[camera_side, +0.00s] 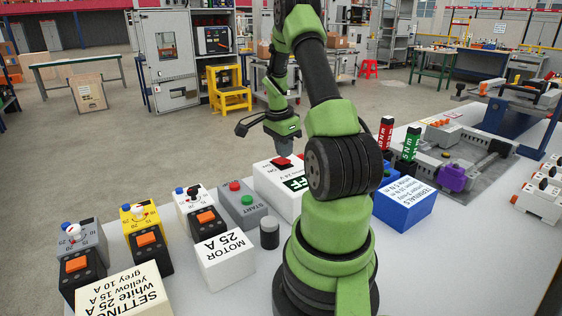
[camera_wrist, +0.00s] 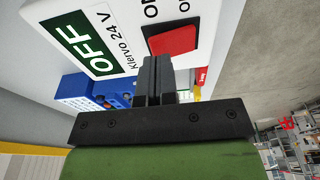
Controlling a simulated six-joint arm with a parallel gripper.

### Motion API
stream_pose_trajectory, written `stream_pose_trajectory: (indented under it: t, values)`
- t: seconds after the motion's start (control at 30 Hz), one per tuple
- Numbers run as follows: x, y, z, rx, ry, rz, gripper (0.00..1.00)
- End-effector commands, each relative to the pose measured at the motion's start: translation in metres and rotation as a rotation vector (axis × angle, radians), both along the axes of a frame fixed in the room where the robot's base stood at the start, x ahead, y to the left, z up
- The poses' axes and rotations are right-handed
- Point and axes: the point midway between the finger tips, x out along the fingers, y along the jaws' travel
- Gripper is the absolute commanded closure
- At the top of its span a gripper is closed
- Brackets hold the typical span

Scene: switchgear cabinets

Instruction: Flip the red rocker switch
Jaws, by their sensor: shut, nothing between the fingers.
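The red rocker switch (camera_side: 282,163) is set in the top of a white box (camera_side: 268,183) with a green OFF label (camera_side: 298,184). In the wrist view the red rocker (camera_wrist: 172,41) lies just beyond the tips of my gripper (camera_wrist: 157,66). My gripper is shut and empty, its black fingers side by side. In the side view my gripper (camera_side: 284,143) points down above the switch. The wrist view shows the fingertips overlapping the rocker's lower left edge; I cannot tell whether they touch it.
A grey START button box (camera_side: 240,207) stands left of the white box, with a dark cylinder (camera_side: 269,234) in front. Several breaker blocks and a MOTOR sign (camera_side: 225,258) fill the left.

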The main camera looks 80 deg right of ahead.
Motion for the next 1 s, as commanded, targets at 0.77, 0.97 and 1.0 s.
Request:
stream_pose_trajectory:
  t: [0.77, 0.97, 1.0]
  values:
    - [0.000, 0.000, -0.012, 0.001, 0.000, 0.000, 1.00]
    - [0.000, 0.000, -0.015, 0.001, 0.000, 0.000, 1.00]
    - [0.000, 0.000, -0.016, 0.001, 0.000, 0.000, 1.00]
